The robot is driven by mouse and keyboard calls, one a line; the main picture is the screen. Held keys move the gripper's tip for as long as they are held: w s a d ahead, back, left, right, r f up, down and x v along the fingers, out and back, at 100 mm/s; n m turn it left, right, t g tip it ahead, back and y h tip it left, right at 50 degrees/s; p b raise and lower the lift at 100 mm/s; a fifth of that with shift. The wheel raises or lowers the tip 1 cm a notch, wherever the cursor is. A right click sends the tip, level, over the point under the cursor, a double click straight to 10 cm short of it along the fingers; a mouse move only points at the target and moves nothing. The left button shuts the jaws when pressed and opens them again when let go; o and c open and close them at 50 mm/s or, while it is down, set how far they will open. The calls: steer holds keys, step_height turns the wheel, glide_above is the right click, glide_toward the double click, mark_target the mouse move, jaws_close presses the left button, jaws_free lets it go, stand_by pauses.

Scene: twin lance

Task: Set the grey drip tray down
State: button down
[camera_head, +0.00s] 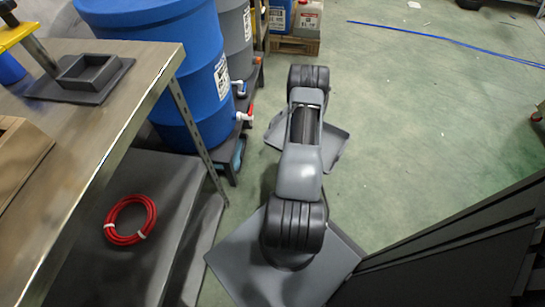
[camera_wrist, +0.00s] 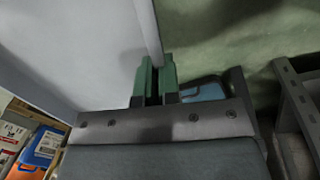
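The grey drip tray (camera_head: 335,147) shows on both sides of my arm in the head view, over the green floor beside the drums. My arm hides its middle. In the wrist view the pale grey tray (camera_wrist: 75,50) fills the upper left. Its rim runs between the two green fingers of my gripper (camera_wrist: 156,75), which are closed on it. My gripper is hidden behind the arm in the head view. I cannot tell how high the tray is above the floor.
Blue drum (camera_head: 165,60) and grey drum (camera_head: 236,40) stand on a dark base with taps at left. A metal bench (camera_head: 110,125) is nearer, with a red hose coil (camera_head: 130,219) on its lower shelf. Containers stand on a pallet (camera_head: 293,45) behind. Open floor (camera_head: 430,110) lies right.

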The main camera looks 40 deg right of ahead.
steer(key=shift+d+f, duration=0.1)
steer(key=shift+f, duration=0.2)
steer(key=shift+w+f, duration=0.1)
steer(key=shift+f, duration=0.05)
steer(key=w+a+f+b, duration=0.7)
steer(key=w+f, duration=0.3)
steer(key=f, duration=0.2)
steer(key=shift+w+a+f, duration=0.4)
steer(key=shift+a, duration=0.45)
